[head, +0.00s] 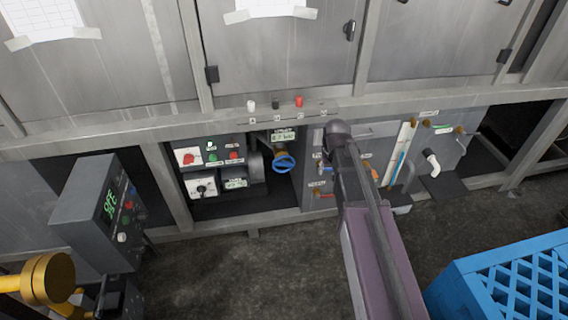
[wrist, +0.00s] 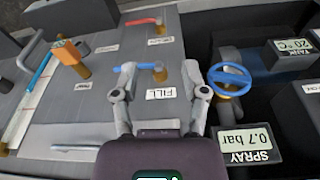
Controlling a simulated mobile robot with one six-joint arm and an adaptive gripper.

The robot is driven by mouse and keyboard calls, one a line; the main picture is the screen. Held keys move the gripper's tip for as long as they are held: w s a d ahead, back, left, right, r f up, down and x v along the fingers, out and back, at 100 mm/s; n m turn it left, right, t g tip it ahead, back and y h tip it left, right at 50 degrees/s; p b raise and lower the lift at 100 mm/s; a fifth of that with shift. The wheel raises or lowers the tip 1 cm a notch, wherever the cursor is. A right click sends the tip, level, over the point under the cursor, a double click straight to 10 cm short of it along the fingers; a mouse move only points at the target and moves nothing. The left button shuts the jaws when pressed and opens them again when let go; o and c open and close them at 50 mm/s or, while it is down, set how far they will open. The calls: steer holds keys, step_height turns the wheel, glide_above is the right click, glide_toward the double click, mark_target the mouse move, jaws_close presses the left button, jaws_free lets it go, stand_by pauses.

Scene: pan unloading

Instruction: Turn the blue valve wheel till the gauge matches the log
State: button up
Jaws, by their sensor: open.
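The blue valve wheel (head: 284,163) sits on a yellow-brown stem in the dark bay under the panels. In the wrist view the blue wheel (wrist: 231,75) is just right of my right finger, outside the jaws. My gripper (wrist: 159,82) is open and empty, with the FILL label and a blue lever showing between and beyond its fingers. In the head view my arm hides the gripper. The spray gauge (wrist: 250,146) appears upside down and reads 0.7 bar; it also shows above the wheel in the head view (head: 283,135). Taped paper sheets (head: 40,20) hang top left and top centre, their writing unreadable.
A blue lever (wrist: 127,68) and a red lever (wrist: 143,21) are on the grey panel by my gripper. A tank display (wrist: 293,46) reads 20 °C. A control box (head: 100,210) stands left, a blue crate (head: 505,275) lower right. The floor between is clear.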

steer(key=s+d+m+g, duration=0.1)
steer(key=s+d, duration=0.3)
steer(key=s, duration=0.3)
steer(key=s+d+g, duration=0.1)
steer(key=s+d, duration=0.4)
steer(key=s, duration=0.3)
steer(key=shift+s+f+m, duration=0.15)
steer(key=shift+s+m, duration=0.15)
steer(key=shift+m, duration=0.1)
